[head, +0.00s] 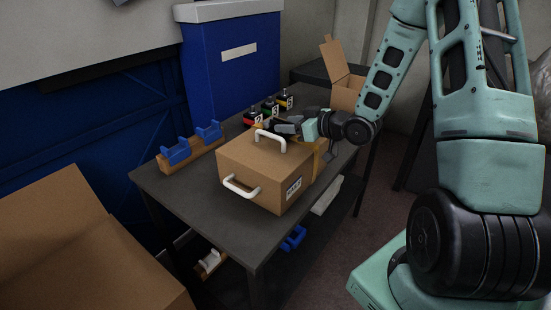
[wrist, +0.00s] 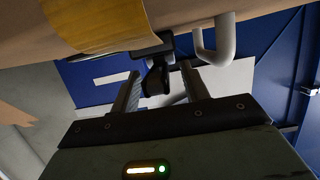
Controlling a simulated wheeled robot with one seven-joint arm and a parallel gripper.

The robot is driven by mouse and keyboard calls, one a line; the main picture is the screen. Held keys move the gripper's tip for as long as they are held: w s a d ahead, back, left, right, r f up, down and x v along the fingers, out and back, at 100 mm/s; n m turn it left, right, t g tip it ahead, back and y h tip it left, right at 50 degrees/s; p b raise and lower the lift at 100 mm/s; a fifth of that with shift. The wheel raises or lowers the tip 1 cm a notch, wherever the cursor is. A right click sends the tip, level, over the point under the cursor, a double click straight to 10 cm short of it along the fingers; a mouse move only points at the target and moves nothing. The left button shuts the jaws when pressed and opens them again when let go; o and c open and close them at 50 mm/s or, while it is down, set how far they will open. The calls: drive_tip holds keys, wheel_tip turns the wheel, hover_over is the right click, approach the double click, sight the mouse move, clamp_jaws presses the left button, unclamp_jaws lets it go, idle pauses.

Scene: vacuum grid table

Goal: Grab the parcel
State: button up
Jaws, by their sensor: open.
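The parcel (head: 250,172) is a brown cardboard box on the dark table. It has a white handle on top (head: 270,136), another on its front face (head: 241,190), yellow tape and a label. My gripper (head: 280,126) is open, at the far edge of the parcel's top, close to the top handle. In the wrist view, the parcel (wrist: 180,14) fills the top edge, with one white handle (wrist: 224,42) right of and beyond my open fingers (wrist: 157,88). A dark object (wrist: 157,76) shows between the fingers; I cannot tell what it is. The handle is not between them.
Several small coloured devices (head: 269,108) stand behind the gripper. A wooden holder with blue clamps (head: 190,150) sits at the table's left. A blue bin (head: 232,75) stands behind, an open carton (head: 346,85) at the back right, and a large cardboard box (head: 80,240) at the front left.

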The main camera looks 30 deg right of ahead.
drive_tip(key=shift+w+a+f, duration=0.1)
drive_tip(key=shift+w+a, duration=0.05)
drive_tip(key=shift+w, duration=0.25)
clamp_jaws()
idle(1.2)
